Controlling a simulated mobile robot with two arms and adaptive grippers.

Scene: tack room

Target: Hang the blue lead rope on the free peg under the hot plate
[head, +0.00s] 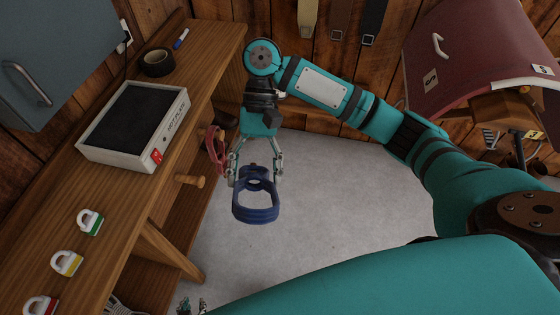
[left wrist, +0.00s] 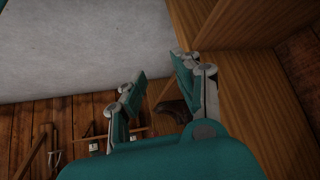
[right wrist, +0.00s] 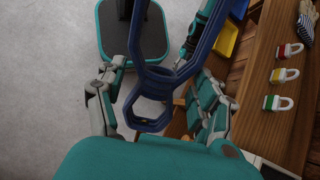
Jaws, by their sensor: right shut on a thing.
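The blue lead rope (head: 256,205) hangs as a coiled loop from my right gripper (head: 256,172), which is shut on its upper part above the floor. In the right wrist view the rope (right wrist: 152,75) runs between the fingers. A bare wooden peg (head: 190,181) sticks out from the bench front below the hot plate (head: 135,122); the rope is to its right, apart from it. A red rope (head: 216,150) hangs just farther back, by another peg. My left gripper (left wrist: 158,85) is open and empty beside wooden panels; only its tips show at the head view's bottom edge.
The floor (head: 330,200) right of the bench is clear.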

